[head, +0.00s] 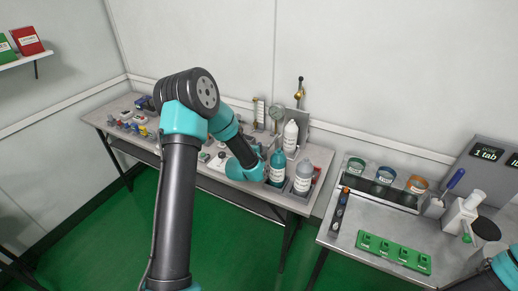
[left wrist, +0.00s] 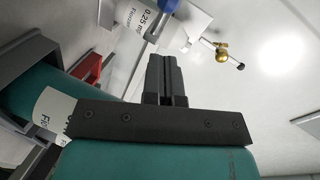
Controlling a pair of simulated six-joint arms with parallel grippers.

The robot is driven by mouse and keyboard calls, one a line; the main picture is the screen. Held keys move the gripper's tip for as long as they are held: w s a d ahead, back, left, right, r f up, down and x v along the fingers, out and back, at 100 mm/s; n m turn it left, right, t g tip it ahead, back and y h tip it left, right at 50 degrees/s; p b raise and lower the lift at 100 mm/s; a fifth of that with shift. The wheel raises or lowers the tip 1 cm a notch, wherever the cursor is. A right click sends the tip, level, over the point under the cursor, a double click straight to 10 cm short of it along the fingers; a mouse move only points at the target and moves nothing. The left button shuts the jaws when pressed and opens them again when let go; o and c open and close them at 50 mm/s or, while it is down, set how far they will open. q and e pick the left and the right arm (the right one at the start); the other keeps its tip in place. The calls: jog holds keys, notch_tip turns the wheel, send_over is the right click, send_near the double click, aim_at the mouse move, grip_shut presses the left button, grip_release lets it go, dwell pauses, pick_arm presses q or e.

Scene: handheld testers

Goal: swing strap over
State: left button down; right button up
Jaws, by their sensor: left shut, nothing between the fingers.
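My left gripper (left wrist: 165,62) is shut and empty, its dark fingers together in the left wrist view. In the head view my left arm reaches over the back bench, its hand close to a teal bottle (head: 278,163) with a white label. A teal, white-labelled surface (left wrist: 38,100), probably that bottle, lies left of the fingers in the left wrist view, apart from them. I cannot make out a strap or a tester in either view. My right arm shows only as a teal piece in the lower right corner of the head view; its gripper is out of frame.
A steel bench (head: 345,238) at right holds a green strip (head: 393,252) and several jars. Green floor separates the benches.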

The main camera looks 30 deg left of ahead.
pick_arm(q)
jog(key=w+a, duration=0.1)
jog(key=w+a+f, duration=0.1)
jog(key=shift+w+a+f, duration=0.2)
jog(key=shift+a, duration=0.2)
jog(key=shift+w+a, duration=0.2)
jog(key=shift+a, duration=0.4)
jog(key=shift+w+a, duration=0.2)
jog(key=shift+a, duration=0.4)
jog(key=d+v, duration=0.1)
jog(key=v, duration=1.2)
jog(key=shift+d+r, duration=0.25)
jog(key=shift+d, duration=0.05)
jog(key=shift+s, duration=0.1)
